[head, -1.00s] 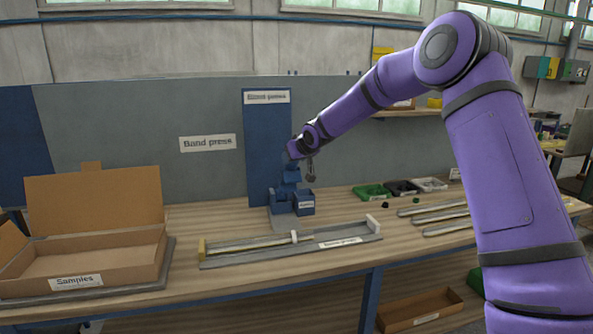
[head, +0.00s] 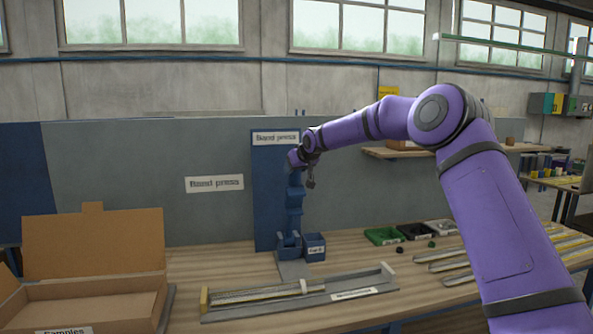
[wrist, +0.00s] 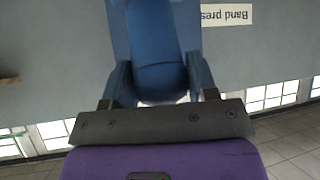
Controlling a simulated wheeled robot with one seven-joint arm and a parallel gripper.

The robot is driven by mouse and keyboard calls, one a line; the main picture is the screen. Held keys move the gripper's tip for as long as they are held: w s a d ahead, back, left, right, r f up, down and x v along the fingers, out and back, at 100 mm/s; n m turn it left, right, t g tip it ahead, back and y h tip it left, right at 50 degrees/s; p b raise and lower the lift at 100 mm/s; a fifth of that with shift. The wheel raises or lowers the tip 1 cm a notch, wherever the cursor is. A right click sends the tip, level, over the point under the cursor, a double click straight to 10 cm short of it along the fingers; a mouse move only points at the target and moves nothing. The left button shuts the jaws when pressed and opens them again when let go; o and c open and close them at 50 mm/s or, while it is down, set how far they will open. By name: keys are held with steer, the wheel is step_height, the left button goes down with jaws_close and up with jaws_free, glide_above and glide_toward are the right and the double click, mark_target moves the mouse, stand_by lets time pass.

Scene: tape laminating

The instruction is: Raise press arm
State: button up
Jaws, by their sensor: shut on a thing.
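The blue bench press (head: 289,245) stands on the bench in front of a blue back panel. Its blue press arm (head: 295,197) reaches up from the base, close to upright. My gripper (head: 295,164) is at the top end of the press arm, high above the base. In the wrist view, the blue press arm (wrist: 157,55) lies between the two fingers of my gripper (wrist: 160,78), which is shut on it. The exact finger contact is small in the head view.
A long grey tray (head: 235,312) lies in front of the press. A small blue bin (head: 314,247) stands beside the press. An open cardboard box (head: 95,245) is at the left. Small green (head: 383,236) and black (head: 415,231) trays and metal strips are at the right.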

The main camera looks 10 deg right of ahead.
steer(key=shift+w+d+r, duration=0.1)
steer(key=shift+w+r, duration=0.05)
steer(key=shift+r, duration=0.15)
steer(key=o, duration=0.9)
steer(key=shift+c, duration=0.2)
steer(key=o, duration=0.4)
steer(key=shift+f, duration=0.15)
steer(key=v, duration=1)
steer(key=shift+s, duration=0.3)
